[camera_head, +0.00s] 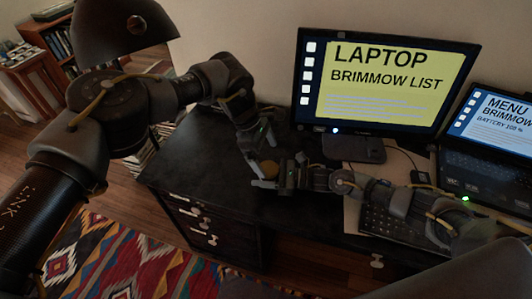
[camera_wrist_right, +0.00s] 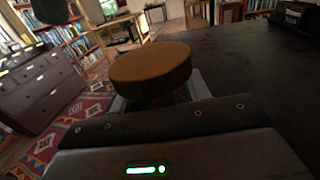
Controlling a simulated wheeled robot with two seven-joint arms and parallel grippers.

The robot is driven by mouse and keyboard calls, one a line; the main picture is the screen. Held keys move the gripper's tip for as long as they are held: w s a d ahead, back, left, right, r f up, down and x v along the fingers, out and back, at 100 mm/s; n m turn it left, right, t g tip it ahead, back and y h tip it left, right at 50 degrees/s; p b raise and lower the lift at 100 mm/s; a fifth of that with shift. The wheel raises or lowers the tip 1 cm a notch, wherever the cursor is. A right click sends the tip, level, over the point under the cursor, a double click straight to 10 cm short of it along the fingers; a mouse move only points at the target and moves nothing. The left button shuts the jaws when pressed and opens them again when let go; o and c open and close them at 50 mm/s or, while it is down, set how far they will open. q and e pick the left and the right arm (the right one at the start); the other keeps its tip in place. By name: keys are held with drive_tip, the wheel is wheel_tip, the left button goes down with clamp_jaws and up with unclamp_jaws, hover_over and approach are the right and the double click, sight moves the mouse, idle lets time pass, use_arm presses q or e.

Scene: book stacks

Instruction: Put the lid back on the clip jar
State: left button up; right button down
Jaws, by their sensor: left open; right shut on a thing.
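A round brown lid (camera_head: 268,168) shows as a small patch at the fingers of my right gripper (camera_head: 262,176), over the left part of the black desk. In the right wrist view the lid (camera_wrist_right: 150,68) is a thick brown disc with its flat top facing up. My right gripper is shut on it. My left gripper (camera_head: 268,137) is open, behind the lid and a little above the desk, apart from it as far as I can tell. I cannot make out the clip jar; a small reddish patch below the lid in the right wrist view is too unclear to name.
The black desk (camera_head: 190,150) has bare room left of the grippers. A monitor (camera_head: 385,85) stands behind, a laptop (camera_head: 490,125) at the right, and a keyboard (camera_head: 385,222) in front. A patterned rug (camera_head: 110,260) lies on the floor.

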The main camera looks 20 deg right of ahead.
use_arm(q)
drive_tip(key=shift+w+a+r, duration=0.1)
drive_tip(key=shift+a+r, duration=0.05)
drive_tip(key=shift+r, duration=0.35)
drive_tip(key=w+a, duration=0.6)
drive_tip(key=a, duration=0.4)
drive_tip(key=shift+a, duration=0.2)
use_arm(e)
drive_tip(key=c, duration=0.6)
unclamp_jaws()
drive_tip(key=shift+s+d+f, duration=0.1)
drive_tip(key=shift+s+d, duration=0.1)
drive_tip(key=shift+d, duration=0.3)
drive_tip(key=b+v, duration=0.3)
drive_tip(key=v, duration=0.5)
drive_tip(key=shift+s+d, duration=0.15)
drive_tip(key=shift+d, duration=0.1)
use_arm(q)
drive_tip(key=shift+f, duration=1.65)
use_arm(e)
drive_tip(key=shift+s+d, duration=0.25)
drive_tip(key=shift+d, duration=0.35)
